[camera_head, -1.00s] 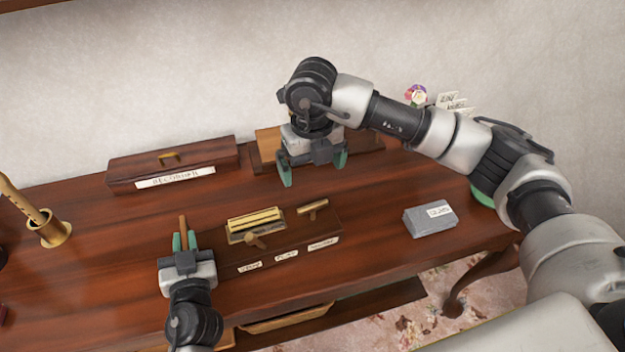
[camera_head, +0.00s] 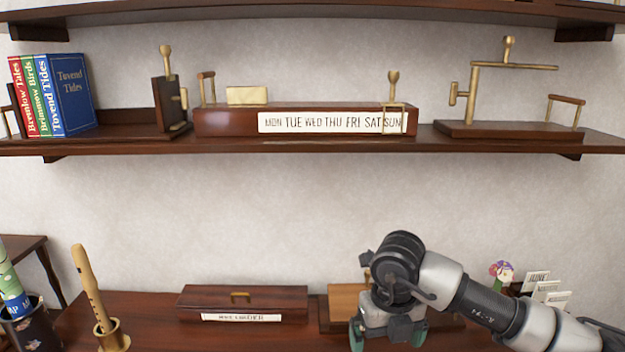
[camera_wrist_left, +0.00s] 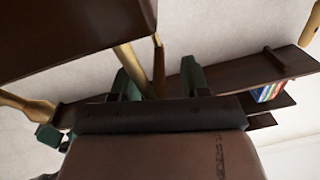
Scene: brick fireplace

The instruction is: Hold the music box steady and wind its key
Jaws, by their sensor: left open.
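The music box is outside the head view now. In the left wrist view a dark brown box (camera_wrist_left: 65,35), likely the music box, fills the upper left, seen close up; a brass rod (camera_wrist_left: 130,65) shows beside it. My left gripper (camera_wrist_left: 156,75) has its green fingers apart, with a slim brown wooden handle (camera_wrist_left: 159,62) showing between them; I cannot tell whether they touch it. I cannot make out the winding key. My right gripper (camera_head: 387,335) has its green fingers apart over the back of the desk, in front of a light wooden block (camera_head: 345,302).
A long lidded box (camera_head: 245,304) stands at the desk's back, with a recorder (camera_head: 87,282) in a brass holder to its left. Above, a wall shelf (camera_head: 300,145) carries books (camera_head: 72,92), a weekday box (camera_head: 222,122) and a brass stand (camera_head: 475,90).

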